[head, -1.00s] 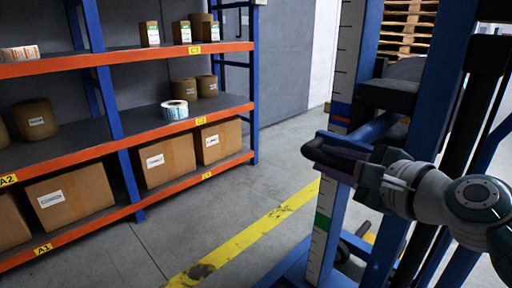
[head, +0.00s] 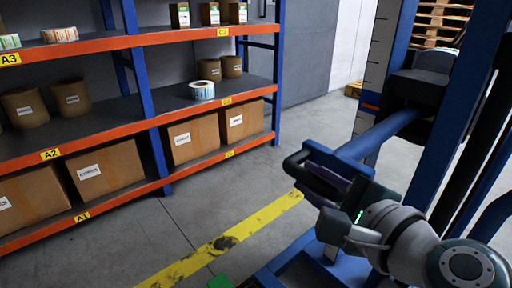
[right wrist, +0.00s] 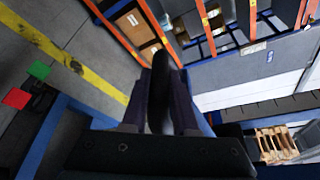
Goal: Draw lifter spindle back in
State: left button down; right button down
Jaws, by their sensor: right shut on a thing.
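The lifter (head: 470,90) stands at the right of the head view, with a blue mast and a dark carriage (head: 420,88). Its blue spindle (head: 385,131) sticks out from the carriage toward the lower left. A black loop handle (head: 296,161) is at the spindle's outer end. My right gripper (head: 322,180) is shut on this handle, its purple fingers partly hidden by the handle. In the right wrist view the dark handle (right wrist: 161,85) stands between the two fingers (right wrist: 162,105). My left gripper is not in view.
An orange and blue rack (head: 150,120) with boxes and rolls stands at the left. A yellow floor line (head: 225,243) runs between it and the lifter. Green (right wrist: 40,70) and red (right wrist: 17,98) floor patches show in the right wrist view. Pallets (head: 437,20) stand behind.

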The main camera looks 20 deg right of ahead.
jog(key=shift+a+r, duration=0.1)
jog(key=shift+a, duration=0.1)
jog(key=c, duration=1.1)
grip_release()
jog(key=o, duration=0.4)
jog(key=shift+s, duration=0.15)
jog(key=shift+s, duration=0.3)
jog(key=v, duration=0.9)
jog(key=shift+r+p, duration=0.1)
jog(key=shift+p, duration=0.2)
